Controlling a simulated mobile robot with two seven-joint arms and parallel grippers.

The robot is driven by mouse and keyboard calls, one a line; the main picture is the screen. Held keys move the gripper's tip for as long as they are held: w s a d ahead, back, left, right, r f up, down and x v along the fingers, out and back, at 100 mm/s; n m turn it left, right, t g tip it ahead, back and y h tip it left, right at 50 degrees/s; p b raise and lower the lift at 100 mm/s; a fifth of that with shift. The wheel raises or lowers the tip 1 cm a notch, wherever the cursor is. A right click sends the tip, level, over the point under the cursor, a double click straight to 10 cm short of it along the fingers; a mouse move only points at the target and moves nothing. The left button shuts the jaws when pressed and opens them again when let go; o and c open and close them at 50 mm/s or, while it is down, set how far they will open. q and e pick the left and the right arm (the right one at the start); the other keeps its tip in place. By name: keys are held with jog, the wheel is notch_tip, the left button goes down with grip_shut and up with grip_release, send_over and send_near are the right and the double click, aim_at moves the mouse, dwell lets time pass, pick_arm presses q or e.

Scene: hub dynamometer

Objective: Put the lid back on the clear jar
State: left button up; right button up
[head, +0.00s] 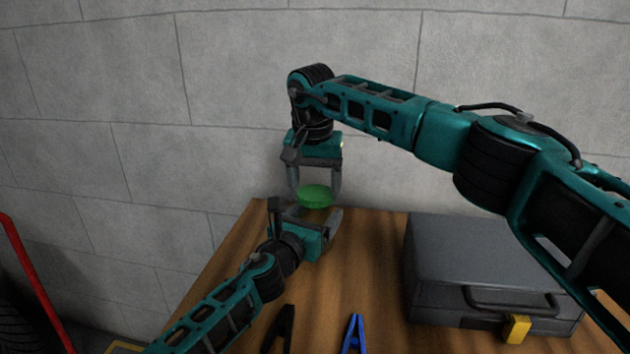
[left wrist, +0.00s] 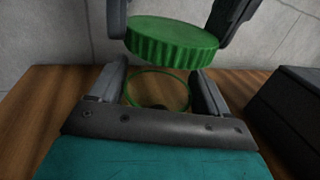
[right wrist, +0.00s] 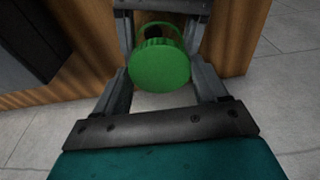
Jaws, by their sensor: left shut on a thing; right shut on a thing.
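The green ribbed lid (head: 315,196) is between the fingers of my right gripper (head: 316,190), which is shut on it and points down. The clear jar (left wrist: 158,90) shows as a see-through body with a thin green ring, between the fingers of my left gripper (head: 307,213), shut on it. The lid (left wrist: 172,43) is above the jar in the left wrist view and looks slightly tilted. In the right wrist view the lid (right wrist: 159,68) partly covers the jar's ring, with something dark behind it. I cannot tell whether lid and jar touch.
The wooden table (head: 370,255) lies below. A grey case (head: 480,265) with a yellow latch stands on the right. A blue clamp (head: 354,335) and a black clamp (head: 281,330) lie at the front. A grey block wall is behind.

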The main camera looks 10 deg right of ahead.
aim_at(315, 194)
jog(key=shift+f, duration=0.4)
jog(key=shift+f, duration=0.85)
jog(key=shift+f, duration=0.15)
jog(key=shift+s+f, duration=0.1)
jog(key=shift+f, duration=0.2)
